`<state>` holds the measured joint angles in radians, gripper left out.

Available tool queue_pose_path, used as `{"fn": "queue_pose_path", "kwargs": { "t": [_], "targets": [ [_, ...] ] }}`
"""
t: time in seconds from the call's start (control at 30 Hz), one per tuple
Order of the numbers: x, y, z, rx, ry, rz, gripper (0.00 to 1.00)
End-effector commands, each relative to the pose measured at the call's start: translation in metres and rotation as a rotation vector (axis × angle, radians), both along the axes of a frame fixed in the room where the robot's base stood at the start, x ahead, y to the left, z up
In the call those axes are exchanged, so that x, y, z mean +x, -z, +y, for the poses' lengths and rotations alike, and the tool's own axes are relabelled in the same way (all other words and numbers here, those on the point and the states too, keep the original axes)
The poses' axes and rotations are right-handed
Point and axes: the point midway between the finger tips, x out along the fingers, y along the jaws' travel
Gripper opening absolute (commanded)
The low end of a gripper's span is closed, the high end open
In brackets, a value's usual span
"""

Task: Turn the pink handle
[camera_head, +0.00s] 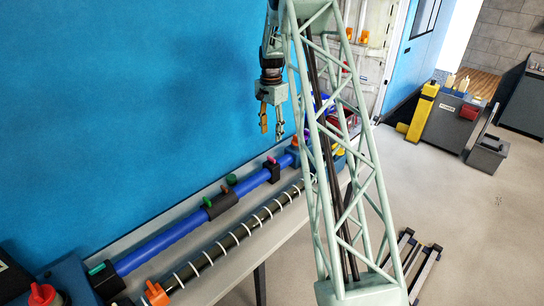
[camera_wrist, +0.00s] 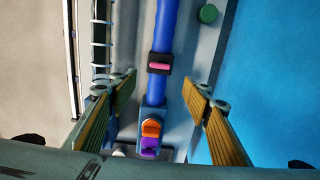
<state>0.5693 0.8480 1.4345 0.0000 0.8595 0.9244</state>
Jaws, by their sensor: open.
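The pink handle (camera_head: 271,160) is a small bar on a black collar (camera_head: 272,171) around the blue pipe (camera_head: 175,230), towards the far end of the bench. In the wrist view the pink handle (camera_wrist: 159,67) lies crosswise on its collar, near the picture's middle and beyond my fingertips. My gripper (camera_head: 272,121) hangs above the far part of the bench, fingers pointing down. In the wrist view my gripper (camera_wrist: 164,86) is open, with its two yellow-lined fingers wide apart and nothing between them. It is apart from the handle.
An orange knob (camera_wrist: 151,128) and a purple knob (camera_wrist: 149,144) sit at the pipe's end. A white-ringed dark rod (camera_head: 230,240) runs alongside the pipe. Green handles (camera_head: 207,201) and a round green knob (camera_head: 231,179) are nearer. A blue wall (camera_head: 130,90) stands behind the bench.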

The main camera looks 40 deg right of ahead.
Motion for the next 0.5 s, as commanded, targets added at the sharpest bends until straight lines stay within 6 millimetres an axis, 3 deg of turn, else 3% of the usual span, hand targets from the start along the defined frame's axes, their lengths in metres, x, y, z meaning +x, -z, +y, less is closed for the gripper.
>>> {"fn": "queue_pose_path", "kwargs": {
  "t": [0.5],
  "targets": [
    [0.000, 0.013, 0.000, 0.000, -0.001, 0.000, 0.44]
  ]
}}
